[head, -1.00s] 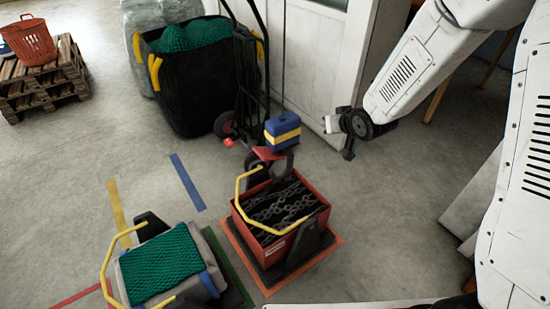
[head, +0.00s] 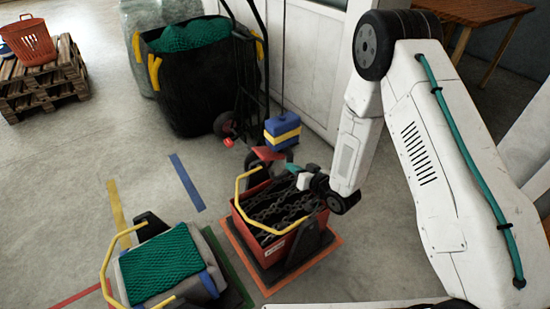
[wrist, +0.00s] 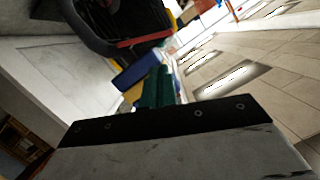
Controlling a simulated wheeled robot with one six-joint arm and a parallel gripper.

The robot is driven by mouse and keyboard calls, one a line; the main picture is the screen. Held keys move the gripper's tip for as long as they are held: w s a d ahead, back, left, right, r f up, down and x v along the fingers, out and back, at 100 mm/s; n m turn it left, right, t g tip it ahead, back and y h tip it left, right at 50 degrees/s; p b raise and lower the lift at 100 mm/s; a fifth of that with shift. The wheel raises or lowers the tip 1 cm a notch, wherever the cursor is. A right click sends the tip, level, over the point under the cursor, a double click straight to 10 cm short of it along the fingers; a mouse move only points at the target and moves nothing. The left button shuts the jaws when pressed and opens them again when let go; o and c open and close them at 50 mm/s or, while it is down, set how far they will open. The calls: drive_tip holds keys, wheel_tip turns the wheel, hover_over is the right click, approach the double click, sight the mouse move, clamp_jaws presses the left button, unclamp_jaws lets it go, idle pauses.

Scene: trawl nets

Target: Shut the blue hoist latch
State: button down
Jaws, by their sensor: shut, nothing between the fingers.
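The blue hoist block (head: 283,128) with a yellow band hangs on a thin cable above a red crate. Beneath it a dark hook is partly visible, with a red flap (head: 266,153) sticking out to the left, which looks like the latch. In the wrist view the blue block (wrist: 138,72) is close beyond my fingers, and a red bar (wrist: 146,39) crosses a dark curved part. My gripper (head: 312,171) is right of the hook and below the block, over the crate's right side. Its green fingers (wrist: 157,92) are together and empty. Contact with the hook cannot be told.
The red crate (head: 266,240) holds grey chains and has a raised yellow handle (head: 238,195). A grey crate with green netting (head: 160,262) stands left of it. A black bag (head: 195,95) and a hand truck stand behind.

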drive_tip(key=shift+w+a, duration=0.1)
approach(266, 153)
drive_tip(key=w+a, duration=0.3)
drive_tip(key=shift+d, duration=0.1)
